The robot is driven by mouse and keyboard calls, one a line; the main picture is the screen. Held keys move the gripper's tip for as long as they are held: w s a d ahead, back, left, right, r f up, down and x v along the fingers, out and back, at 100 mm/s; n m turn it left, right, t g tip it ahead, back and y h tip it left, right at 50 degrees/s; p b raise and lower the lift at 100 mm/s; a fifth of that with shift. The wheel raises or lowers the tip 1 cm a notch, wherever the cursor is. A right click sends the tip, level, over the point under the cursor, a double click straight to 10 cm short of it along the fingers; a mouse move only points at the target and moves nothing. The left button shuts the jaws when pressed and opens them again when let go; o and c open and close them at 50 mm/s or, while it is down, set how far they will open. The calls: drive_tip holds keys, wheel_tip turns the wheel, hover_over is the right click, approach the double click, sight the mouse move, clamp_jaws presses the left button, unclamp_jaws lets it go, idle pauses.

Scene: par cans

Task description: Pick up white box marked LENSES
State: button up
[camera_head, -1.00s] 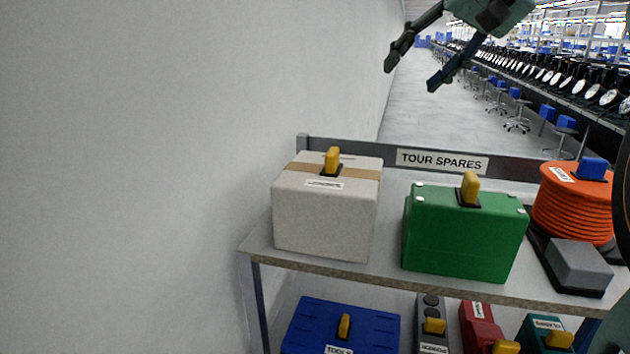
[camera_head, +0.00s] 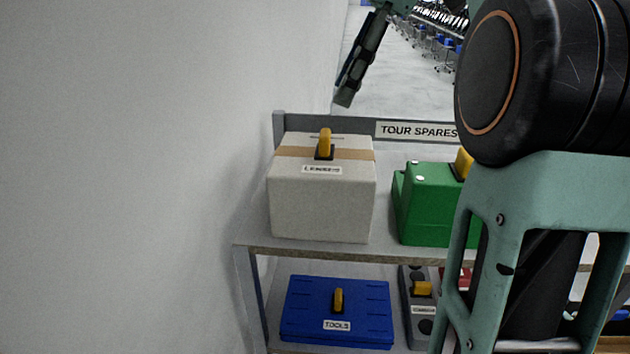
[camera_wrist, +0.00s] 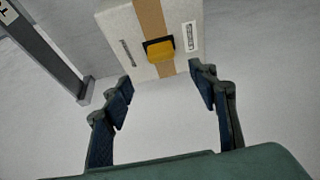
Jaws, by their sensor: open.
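The white box marked LENSES (camera_head: 320,205) stands upright on the upper shelf at the left. It has a tan tape band and a yellow handle (camera_head: 325,142) on top. In the wrist view the box (camera_wrist: 122,30) is at the top, with its yellow handle (camera_wrist: 160,50) ahead of and between my fingers. My gripper (camera_wrist: 160,85) is open and empty. In the head view one finger of my gripper (camera_head: 345,95) shows above and behind the box, apart from it; the rest is hidden or out of frame.
A green case (camera_head: 422,210) stands right of the box, partly hidden by my arm. The TOUR SPARES rail (camera_head: 292,128) runs along the shelf's back. A plain wall (camera_head: 120,180) is close on the left. A blue TOOLS case (camera_head: 300,315) lies on the lower shelf.

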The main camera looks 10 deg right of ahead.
sight(325, 132)
drive_tip(key=shift+s+x, duration=0.1)
drive_tip(key=shift+x, duration=2.35)
drive_tip(key=shift+s+x, duration=0.15)
drive_tip(key=shift+x, duration=2.25)
drive_tip(key=shift+d, duration=0.15)
clamp_jaws()
